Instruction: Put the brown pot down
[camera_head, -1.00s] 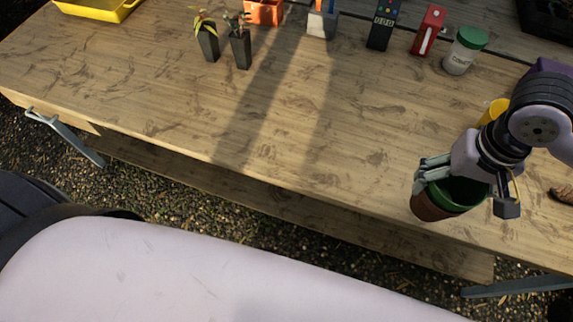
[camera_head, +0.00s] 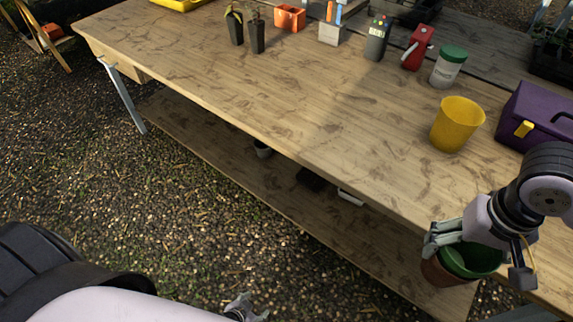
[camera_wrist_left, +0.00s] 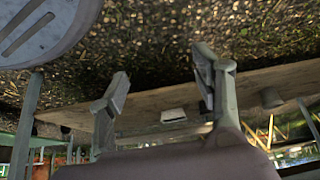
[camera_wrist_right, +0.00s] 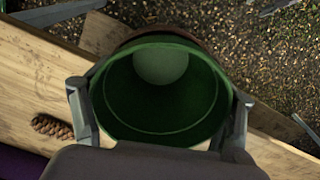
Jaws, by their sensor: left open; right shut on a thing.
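The brown pot (camera_head: 437,273) is at the lower right of the head view, by the bench's front edge, with a green pot or lining (camera_head: 472,259) inside it. My right gripper (camera_head: 480,254) is shut on it, fingers on opposite sides. In the right wrist view the green inside (camera_wrist_right: 160,105) faces the camera and a strip of brown rim (camera_wrist_right: 168,32) shows behind it. Its underside is hidden, so I cannot tell if it touches anything. My left gripper (camera_head: 246,308) is low at the bottom of the head view; the left wrist view shows its fingers (camera_wrist_left: 160,85) apart and empty.
The bench top (camera_head: 310,110) is clear in the middle. A yellow pot (camera_head: 457,124), purple toolbox (camera_head: 541,118) and green-lidded jar (camera_head: 448,67) stand at the right. A lower shelf (camera_head: 215,150) runs below.

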